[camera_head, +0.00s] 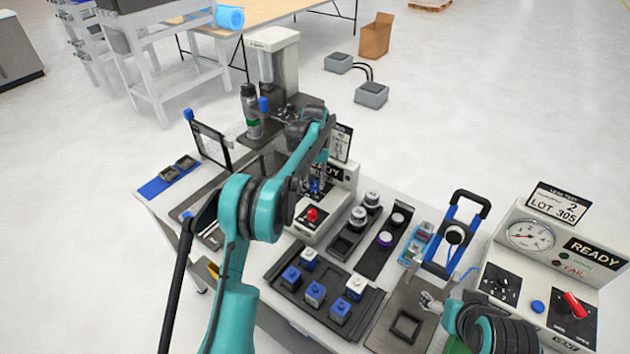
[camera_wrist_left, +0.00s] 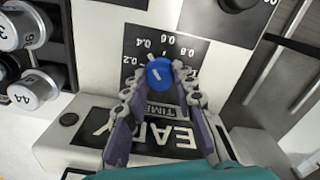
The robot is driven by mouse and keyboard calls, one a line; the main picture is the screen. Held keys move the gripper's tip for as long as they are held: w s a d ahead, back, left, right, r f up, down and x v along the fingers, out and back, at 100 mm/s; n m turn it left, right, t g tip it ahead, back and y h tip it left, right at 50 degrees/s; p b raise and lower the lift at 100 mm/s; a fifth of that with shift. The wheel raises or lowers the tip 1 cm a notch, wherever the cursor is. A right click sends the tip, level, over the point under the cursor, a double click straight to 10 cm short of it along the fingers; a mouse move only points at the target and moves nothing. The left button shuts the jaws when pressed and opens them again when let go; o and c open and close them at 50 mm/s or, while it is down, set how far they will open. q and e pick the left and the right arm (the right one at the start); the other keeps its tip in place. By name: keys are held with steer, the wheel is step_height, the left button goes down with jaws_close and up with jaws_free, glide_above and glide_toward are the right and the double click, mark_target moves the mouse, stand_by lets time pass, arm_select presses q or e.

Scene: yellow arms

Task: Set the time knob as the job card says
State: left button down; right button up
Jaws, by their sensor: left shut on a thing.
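The blue time knob (camera_wrist_left: 158,78) sits on a black dial plate (camera_wrist_left: 196,48) with a white number scale, seen in the left wrist view. A white mark shows on the knob; its exact setting is not clear. The fingers of my left gripper (camera_wrist_left: 158,92) are shut on the knob from both sides. In the head view my left gripper (camera_head: 314,183) reaches the white machine (camera_head: 325,216), and the arm hides part of it. A small card (camera_head: 341,142) stands behind the arm, too small to read. My right gripper (camera_head: 430,302) is at the lower right, its jaws unclear.
A red button (camera_head: 312,215) is on the front of the same machine. A dark tray (camera_head: 356,322) with several blue and white blocks lies in front. Several round weight-like pieces (camera_head: 357,217) stand to the right. A gauge box (camera_head: 525,240) with a READY sign stands at the far right.

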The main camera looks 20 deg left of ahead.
mark_target(315, 183)
arm_select(q)
steer(key=c, duration=1.2)
jaws_free()
step_height(315, 183, up, 12)
steer(key=shift+f, duration=0.1)
